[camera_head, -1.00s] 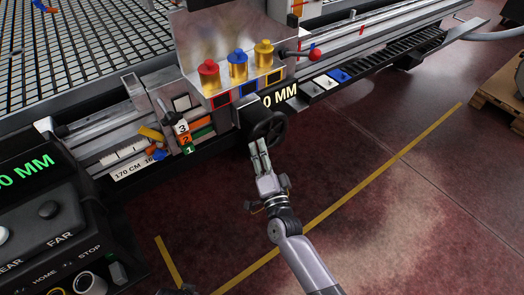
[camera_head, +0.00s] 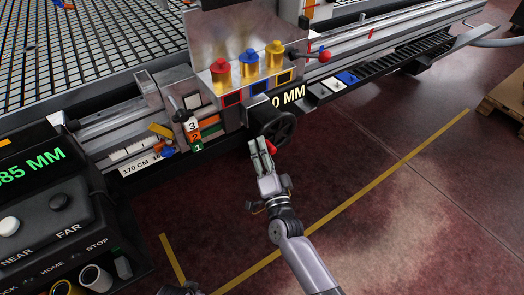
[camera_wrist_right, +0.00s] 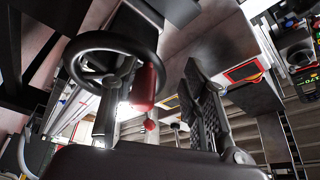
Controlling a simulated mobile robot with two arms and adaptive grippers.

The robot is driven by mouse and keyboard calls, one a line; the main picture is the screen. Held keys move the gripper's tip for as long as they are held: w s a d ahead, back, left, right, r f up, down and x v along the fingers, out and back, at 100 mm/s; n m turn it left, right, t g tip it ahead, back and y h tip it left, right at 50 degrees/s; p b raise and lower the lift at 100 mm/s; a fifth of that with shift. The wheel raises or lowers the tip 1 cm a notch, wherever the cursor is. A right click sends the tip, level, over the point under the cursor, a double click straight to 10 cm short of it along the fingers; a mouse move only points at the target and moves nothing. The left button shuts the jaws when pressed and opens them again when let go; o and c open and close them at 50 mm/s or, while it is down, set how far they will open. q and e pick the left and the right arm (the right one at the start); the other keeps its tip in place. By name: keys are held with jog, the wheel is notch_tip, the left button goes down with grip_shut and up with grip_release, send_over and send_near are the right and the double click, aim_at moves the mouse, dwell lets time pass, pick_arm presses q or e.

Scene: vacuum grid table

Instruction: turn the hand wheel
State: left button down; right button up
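The hand wheel (camera_head: 280,128) is a black spoked wheel on the front of the machine, below the coloured knobs. Its red handle (camera_head: 271,147) shows at the wheel's lower left, by my right fingertips. My right gripper (camera_head: 261,150) is in front of the wheel's lower left side, with its fingers apart. In the right wrist view, the wheel (camera_wrist_right: 108,58) is at upper left. The red handle (camera_wrist_right: 148,84) appears between the fingers, with a gap to the right finger (camera_wrist_right: 207,112). Contact with the left finger cannot be told. A dark part at the head view's bottom edge may be my left gripper.
Red, blue and yellow knobs (camera_head: 248,64) stand on a metal box above the wheel. A control panel (camera_head: 40,200) with a green display is at the left. A pallet (camera_head: 505,102) lies far right. The floor right of my arm is clear.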

jog(key=shift+d, duration=0.15)
jog(key=v, duration=1.2)
jog(key=shift+c, duration=0.2)
